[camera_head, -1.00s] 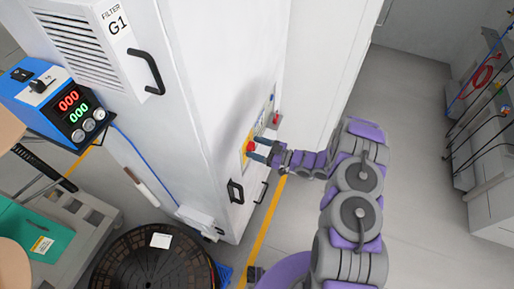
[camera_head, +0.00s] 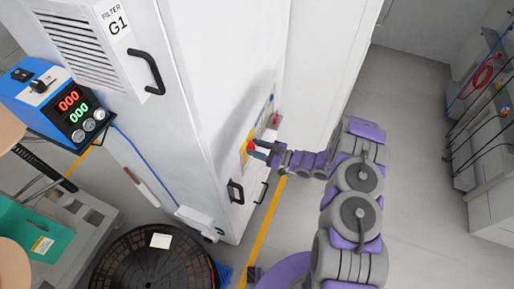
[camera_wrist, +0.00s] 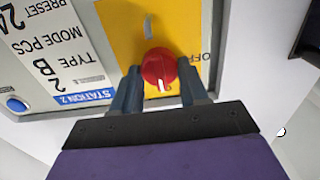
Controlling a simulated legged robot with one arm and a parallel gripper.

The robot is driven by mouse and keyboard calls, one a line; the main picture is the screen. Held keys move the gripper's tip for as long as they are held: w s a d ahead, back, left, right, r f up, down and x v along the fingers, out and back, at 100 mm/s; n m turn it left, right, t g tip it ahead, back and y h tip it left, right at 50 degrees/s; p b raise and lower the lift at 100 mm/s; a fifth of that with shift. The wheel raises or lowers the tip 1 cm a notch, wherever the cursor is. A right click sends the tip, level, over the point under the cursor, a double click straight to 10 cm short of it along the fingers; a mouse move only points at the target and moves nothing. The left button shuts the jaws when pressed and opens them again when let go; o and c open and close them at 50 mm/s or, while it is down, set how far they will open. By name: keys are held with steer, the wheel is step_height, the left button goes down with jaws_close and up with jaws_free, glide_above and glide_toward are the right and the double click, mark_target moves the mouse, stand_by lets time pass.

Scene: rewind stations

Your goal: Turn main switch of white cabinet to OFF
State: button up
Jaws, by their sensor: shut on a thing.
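The white cabinet (camera_head: 215,100) stands in the middle of the head view, with a yellow switch plate on its right side. The main switch is a red knob (camera_wrist: 158,68) on the yellow plate (camera_wrist: 115,20); it also shows small in the head view (camera_head: 251,147). A white mark on the knob points down in the wrist view, toward my gripper. Lettering reading OFF (camera_wrist: 194,57) is on the plate right of the knob, partly hidden by a finger. My gripper (camera_wrist: 159,75) is shut on the knob, one finger on each side.
A station label (camera_wrist: 83,97) and a blue button (camera_wrist: 16,104) are left of the plate in the wrist view. Black handles (camera_head: 235,192) stick out below the switch. A black reel (camera_head: 150,265) stands at lower left. The floor (camera_head: 420,170) on the right is clear.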

steer(key=shift+n, duration=0.3)
steer(key=n, duration=0.5)
steer(key=n+b, duration=0.1)
steer(key=n, duration=0.2)
steer(key=shift+s+f, duration=0.15)
steer(key=shift+f, duration=0.05)
steer(key=shift+s+f+n+b, duration=0.1)
steer(key=shift+f+n+b, duration=0.05)
steer(key=shift+n+b, duration=2.4)
steer(key=shift+s+f+n+b, duration=0.1)
steer(key=shift+n+b, duration=2.05)
steer(key=shift+b, duration=0.8)
steer(key=shift+a, duration=0.1)
